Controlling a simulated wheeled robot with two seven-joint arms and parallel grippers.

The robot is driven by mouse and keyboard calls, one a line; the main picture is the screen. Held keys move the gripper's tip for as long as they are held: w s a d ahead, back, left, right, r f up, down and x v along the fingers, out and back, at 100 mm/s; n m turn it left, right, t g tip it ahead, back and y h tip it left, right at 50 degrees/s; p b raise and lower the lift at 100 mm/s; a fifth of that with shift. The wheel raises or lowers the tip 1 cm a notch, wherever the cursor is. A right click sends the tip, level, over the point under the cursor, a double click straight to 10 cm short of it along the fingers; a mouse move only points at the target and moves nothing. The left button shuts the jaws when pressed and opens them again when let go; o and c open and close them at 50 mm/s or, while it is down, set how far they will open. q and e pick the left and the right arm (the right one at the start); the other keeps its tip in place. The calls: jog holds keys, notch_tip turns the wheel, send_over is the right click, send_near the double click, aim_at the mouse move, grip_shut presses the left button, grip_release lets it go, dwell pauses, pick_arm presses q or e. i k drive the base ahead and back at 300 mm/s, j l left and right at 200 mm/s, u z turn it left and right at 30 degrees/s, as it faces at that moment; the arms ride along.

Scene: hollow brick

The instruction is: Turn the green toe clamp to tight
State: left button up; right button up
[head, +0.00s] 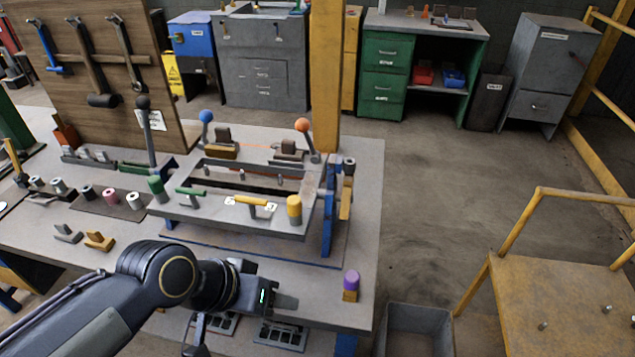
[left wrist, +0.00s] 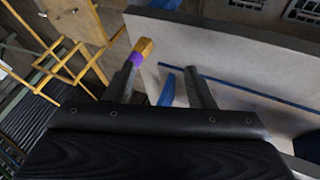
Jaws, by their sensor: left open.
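A green lever-like bar (head: 190,191), which looks like the green toe clamp, lies on the front rail of the grey fixture (head: 240,217). A green cylinder (head: 157,189) stands at the left end of that rail. A yellow bar (head: 254,202) with small white labels by it and a yellow cylinder (head: 294,210) are farther right. My left gripper (head: 284,301) is in front of the fixture, low and near the table's front edge, apart from the green parts. In the left wrist view its two fingers (left wrist: 163,88) are spread with nothing held between them. My right gripper is not seen.
A purple-topped yellow piece (head: 351,281) stands on the table's right front corner. Levers with blue (head: 206,116) and orange (head: 302,125) knobs rise behind the rail. A grey bin (head: 418,322) and a yellow-railed platform (head: 560,290) are to the right.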

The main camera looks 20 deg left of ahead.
aim_at(192, 193)
jog(key=u, duration=1.75)
